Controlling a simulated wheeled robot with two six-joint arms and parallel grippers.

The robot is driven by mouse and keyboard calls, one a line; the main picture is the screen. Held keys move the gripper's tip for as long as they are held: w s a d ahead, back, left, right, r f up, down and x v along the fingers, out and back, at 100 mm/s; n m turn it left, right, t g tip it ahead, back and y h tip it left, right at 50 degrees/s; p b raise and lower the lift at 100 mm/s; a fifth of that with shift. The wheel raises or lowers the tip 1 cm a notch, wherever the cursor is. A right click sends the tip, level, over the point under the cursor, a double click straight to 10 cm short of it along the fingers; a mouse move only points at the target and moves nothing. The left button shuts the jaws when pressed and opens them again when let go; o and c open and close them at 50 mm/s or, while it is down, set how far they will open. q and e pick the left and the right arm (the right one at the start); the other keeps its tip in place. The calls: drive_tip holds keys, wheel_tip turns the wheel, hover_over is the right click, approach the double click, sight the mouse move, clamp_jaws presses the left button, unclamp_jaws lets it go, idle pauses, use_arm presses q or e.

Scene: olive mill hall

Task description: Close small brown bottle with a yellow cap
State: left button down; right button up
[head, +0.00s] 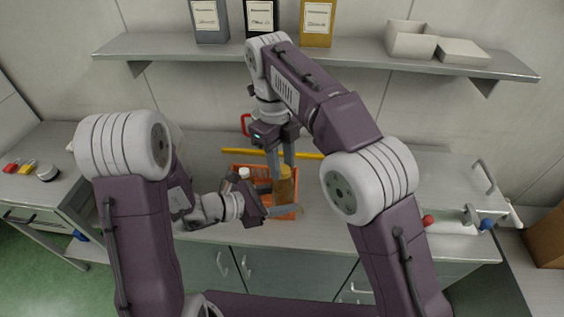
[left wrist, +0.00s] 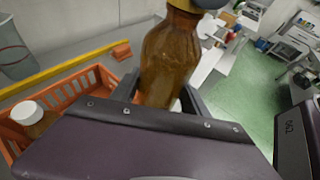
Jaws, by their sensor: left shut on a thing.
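The small brown bottle (head: 284,189) is amber and stands upright over the right part of an orange crate in the head view. It fills the middle of the left wrist view (left wrist: 168,62). My left gripper (head: 283,209) is shut on its body from the side. My right gripper (head: 281,168) comes down from above, its fingers apart at the bottle's top. Whether they touch or grip it is unclear.
The orange crate (head: 252,167) holds a white-capped bottle (head: 243,173), which also shows in the left wrist view (left wrist: 27,113). A yellow bar (head: 312,156) lies behind the crate. A shelf (head: 187,47) with boxes runs above the bench. The bench (head: 430,180) has free room on the right.

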drive_tip(key=o, duration=0.3)
